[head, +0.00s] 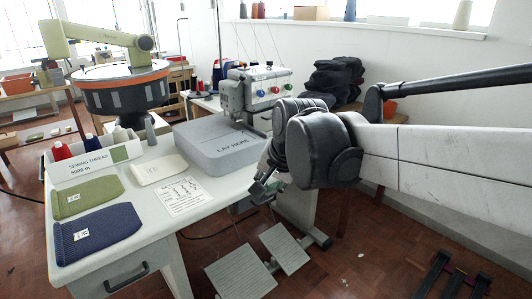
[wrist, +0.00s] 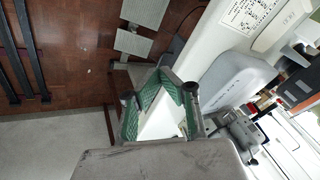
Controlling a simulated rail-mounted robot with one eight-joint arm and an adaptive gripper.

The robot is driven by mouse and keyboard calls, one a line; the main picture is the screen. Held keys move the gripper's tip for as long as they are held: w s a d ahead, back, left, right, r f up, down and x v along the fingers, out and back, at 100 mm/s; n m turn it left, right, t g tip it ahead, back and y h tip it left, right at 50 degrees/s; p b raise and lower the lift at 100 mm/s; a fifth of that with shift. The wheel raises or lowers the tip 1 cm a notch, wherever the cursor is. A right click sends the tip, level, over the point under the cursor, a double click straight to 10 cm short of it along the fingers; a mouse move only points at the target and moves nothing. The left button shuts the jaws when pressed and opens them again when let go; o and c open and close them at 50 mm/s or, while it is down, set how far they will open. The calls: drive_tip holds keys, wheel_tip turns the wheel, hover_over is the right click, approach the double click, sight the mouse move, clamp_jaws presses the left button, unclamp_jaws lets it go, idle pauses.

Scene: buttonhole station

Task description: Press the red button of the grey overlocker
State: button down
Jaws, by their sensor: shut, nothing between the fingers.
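The grey overlocker (head: 252,98) stands at the far right end of the white table in the head view. Small round coloured knobs or buttons sit in a row on its front, and a red one (head: 275,90) seems to be among them. In the wrist view, the overlocker (wrist: 236,130) shows at the lower right, with its buttons too small to tell apart. My gripper (head: 262,190) is shut and empty, low beside the table's right edge, nearer the camera than the overlocker and below it. Its green-padded fingers (wrist: 160,97) also show in the wrist view.
A grey block marked "LAY HERE" (head: 217,143) lies in front of the overlocker. A printed card (head: 183,196), green (head: 86,196) and blue (head: 96,232) knit pieces and a thread box (head: 92,160) are on the table. Pedals (head: 242,273) stand on the floor. Dark fabric (head: 335,78) is piled behind.

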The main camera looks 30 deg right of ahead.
drive_tip(key=w+d+m+g+p, duration=0.1)
drive_tip(key=w+d+m+p, duration=0.1)
drive_tip(key=w+d+m, duration=0.6)
drive_tip(key=w+d+m+p, duration=0.2)
drive_tip(key=w+d+m, duration=0.15)
drive_tip(key=d, duration=0.75)
drive_tip(key=d+f+m+p, duration=0.1)
drive_tip(key=d+f+m, duration=0.3)
drive_tip(key=d, duration=0.6)
drive_tip(key=d+f+m+y+p, duration=0.1)
drive_tip(key=d+f+m, duration=0.3)
drive_tip(key=d+m, duration=0.4)
drive_tip(key=d+p, duration=0.1)
drive_tip(key=d, duration=0.2)
drive_tip(key=shift+w+d+f+g+y, duration=0.25)
drive_tip(key=shift+w+f+g+y, duration=0.05)
drive_tip(key=w+a+f+b, duration=0.2)
drive_tip(key=w+f+b, duration=0.2)
drive_tip(key=w+f, duration=0.3)
drive_tip(key=shift+x, duration=1.15)
